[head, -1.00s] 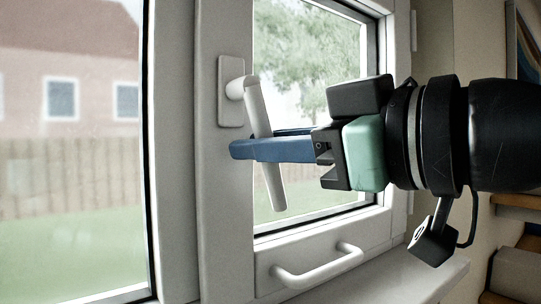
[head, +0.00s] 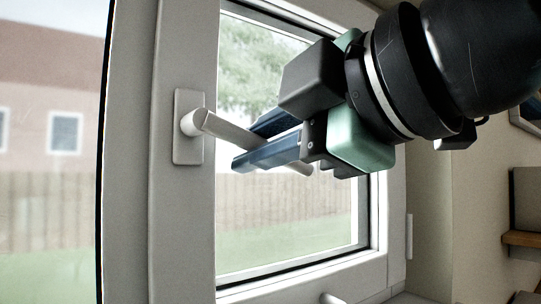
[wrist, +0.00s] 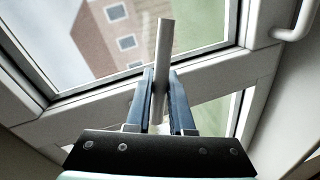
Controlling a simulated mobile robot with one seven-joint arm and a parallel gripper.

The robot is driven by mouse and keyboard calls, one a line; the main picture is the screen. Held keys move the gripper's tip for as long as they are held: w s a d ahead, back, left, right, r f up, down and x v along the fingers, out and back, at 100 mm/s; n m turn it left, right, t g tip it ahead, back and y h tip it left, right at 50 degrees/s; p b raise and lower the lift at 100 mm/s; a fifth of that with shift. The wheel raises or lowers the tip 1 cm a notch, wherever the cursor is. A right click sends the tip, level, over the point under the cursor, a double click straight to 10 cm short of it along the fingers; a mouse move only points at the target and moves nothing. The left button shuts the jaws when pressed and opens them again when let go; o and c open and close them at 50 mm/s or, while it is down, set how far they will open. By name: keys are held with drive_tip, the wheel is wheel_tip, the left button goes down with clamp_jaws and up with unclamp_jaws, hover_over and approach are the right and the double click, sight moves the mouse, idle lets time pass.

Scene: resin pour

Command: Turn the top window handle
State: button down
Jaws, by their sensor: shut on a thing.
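The top window handle (head: 232,131) is a white lever on an upright oblong plate (head: 188,127) fixed to the window frame. Its lever points right and slightly down in the head view. My gripper (head: 262,143) has its blue fingers on either side of the lever and is shut on it. In the wrist view the lever (wrist: 162,60) runs up between the two blue fingers (wrist: 160,100). The lever's free end shows just past the fingers in the head view.
A second white handle (head: 332,299) shows partly at the bottom edge, and a white bar (wrist: 296,22) shows in the wrist view. The window frame (head: 180,220) stands close behind my gripper. A wooden shelf (head: 526,240) is at the far right.

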drive_tip(key=shift+d+r+n+t+h, duration=0.15)
drive_tip(key=shift+r+n+h, duration=0.1)
drive_tip(key=shift+r+n, duration=0.4)
drive_tip(key=shift+r+n+t+h, duration=0.15)
drive_tip(key=shift+r+n+h, duration=0.15)
drive_tip(key=shift+n, duration=0.55)
drive_tip(key=c, duration=0.8)
unclamp_jaws()
drive_tip(key=shift+w, duration=0.1)
drive_tip(key=shift+p, duration=0.35)
